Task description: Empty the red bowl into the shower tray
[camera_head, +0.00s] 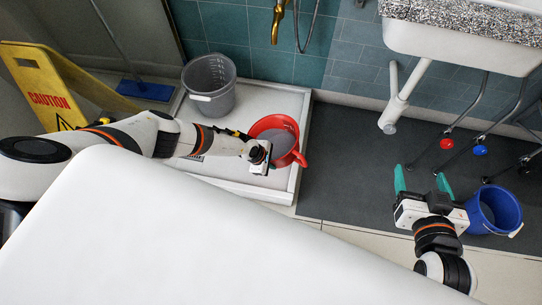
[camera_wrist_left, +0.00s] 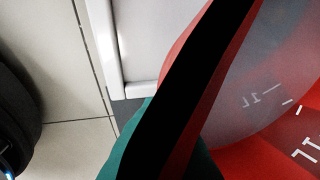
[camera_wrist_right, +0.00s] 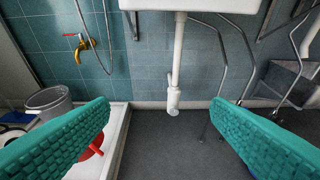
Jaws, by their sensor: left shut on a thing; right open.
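The red bowl (camera_head: 256,127) is in the head view, at the right part of the white shower tray (camera_head: 238,184). Grey liquid shows inside it. My left gripper (camera_head: 263,160) is shut on its near-left rim. In the left wrist view the bowl (camera_wrist_left: 262,158) fills the right side, with white volume marks and grey liquid; a black shape hides part of it. I cannot tell whether the bowl touches the tray. My right gripper (camera_head: 422,186) is open and empty above the dark floor. In the right wrist view the bowl (camera_wrist_right: 95,147) is partly hidden by a finger.
A grey bucket (camera_head: 208,103) stands in the tray's back left. A yellow caution sign (camera_head: 45,90) is at the left. A blue bucket (camera_head: 494,212) stands near my right gripper. A sink (camera_head: 450,45) with a white drain pipe (camera_head: 402,95) hangs at the back right. Dark floor (camera_head: 345,150) is clear.

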